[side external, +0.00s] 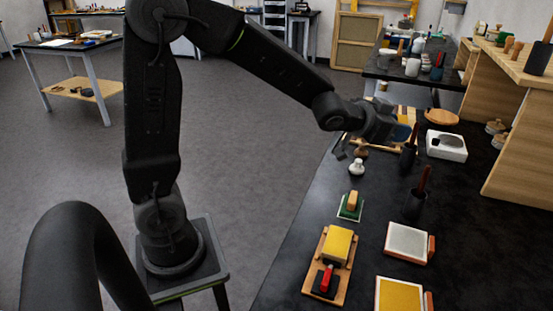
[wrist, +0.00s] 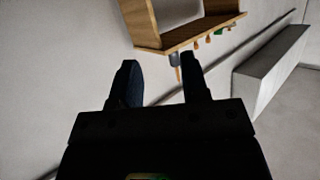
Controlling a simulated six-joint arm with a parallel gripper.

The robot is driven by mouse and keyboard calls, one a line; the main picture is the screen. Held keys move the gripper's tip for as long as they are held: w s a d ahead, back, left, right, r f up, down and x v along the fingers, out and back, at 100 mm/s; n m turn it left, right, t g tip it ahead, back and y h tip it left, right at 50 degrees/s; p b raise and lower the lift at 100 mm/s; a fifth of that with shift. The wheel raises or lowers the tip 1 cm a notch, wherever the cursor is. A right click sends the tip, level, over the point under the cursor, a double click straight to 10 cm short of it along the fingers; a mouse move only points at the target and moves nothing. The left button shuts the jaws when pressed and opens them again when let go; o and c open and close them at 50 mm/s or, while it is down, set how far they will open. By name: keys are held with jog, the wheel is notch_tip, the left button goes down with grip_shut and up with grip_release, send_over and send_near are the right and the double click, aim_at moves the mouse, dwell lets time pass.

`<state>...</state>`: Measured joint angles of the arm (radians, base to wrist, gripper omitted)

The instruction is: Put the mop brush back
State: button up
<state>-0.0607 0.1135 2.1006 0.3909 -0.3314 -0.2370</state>
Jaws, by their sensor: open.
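No item is clearly recognisable as the mop brush. Two dark upright holders on the black table each have a reddish-brown handle standing up: a rear one (side external: 408,159) and a front one (side external: 413,206). I cannot tell whether either handle is the brush.
The black table (side external: 385,200) carries a green-based block (side external: 351,205), a wooden tray with a yellow block (side external: 340,245), white and yellow panels at the front right, and a white dish (side external: 446,147). A wooden shelf unit (side external: 515,140) stands at right. The left floor is open.

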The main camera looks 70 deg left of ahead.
jog(key=s+d+n+g+y, duration=0.1)
jog(key=s+g, duration=0.7)
jog(key=s, duration=2)
jog(key=shift+s+n+g, duration=0.3)
jog(key=shift+s+n, duration=0.05)
jog(key=shift+n, duration=0.05)
jog(key=shift+d+f, duration=0.1)
